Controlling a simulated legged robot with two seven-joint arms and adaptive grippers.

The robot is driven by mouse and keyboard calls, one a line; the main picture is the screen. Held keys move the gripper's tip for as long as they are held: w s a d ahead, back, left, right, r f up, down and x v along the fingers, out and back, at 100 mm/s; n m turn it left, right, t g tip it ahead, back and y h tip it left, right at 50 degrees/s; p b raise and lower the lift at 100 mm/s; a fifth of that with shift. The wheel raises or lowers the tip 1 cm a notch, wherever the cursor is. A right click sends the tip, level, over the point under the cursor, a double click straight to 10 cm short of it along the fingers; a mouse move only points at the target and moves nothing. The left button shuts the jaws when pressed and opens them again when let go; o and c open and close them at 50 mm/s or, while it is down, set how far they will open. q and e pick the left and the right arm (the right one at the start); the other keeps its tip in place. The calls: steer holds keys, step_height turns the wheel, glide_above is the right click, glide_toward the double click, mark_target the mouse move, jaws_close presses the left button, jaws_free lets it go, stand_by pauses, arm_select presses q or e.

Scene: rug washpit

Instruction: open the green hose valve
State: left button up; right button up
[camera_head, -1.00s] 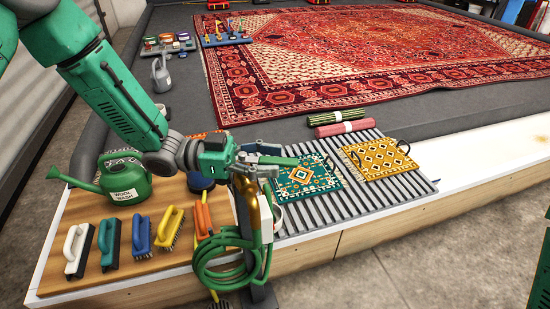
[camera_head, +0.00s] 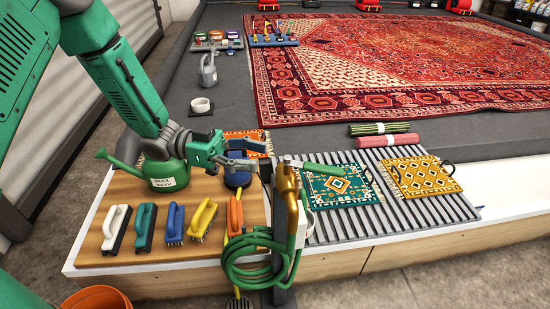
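The green hose valve is a brass tap (camera_head: 287,186) on a dark post at the front edge of the wash platform. Its green lever (camera_head: 324,169) points right, over a teal patterned mat. A coiled green hose (camera_head: 262,255) hangs below the tap. My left gripper (camera_head: 267,152) is just left of and behind the tap, fingers pointing right, apart and with nothing between them. It appears clear of the lever; whether a fingertip touches the tap cannot be told. My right gripper is not in view.
Several brushes (camera_head: 173,222) lie on the wooden board (camera_head: 100,250) left of the post. A green watering can (camera_head: 165,172) stands behind them, under my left arm. The teal mat (camera_head: 338,187) and yellow mat (camera_head: 420,175) lie on a grey slatted rack (camera_head: 440,207). An orange bucket (camera_head: 97,298) is at lower left.

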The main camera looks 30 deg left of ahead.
arm_select(q)
steer(key=shift+d+r, duration=0.1)
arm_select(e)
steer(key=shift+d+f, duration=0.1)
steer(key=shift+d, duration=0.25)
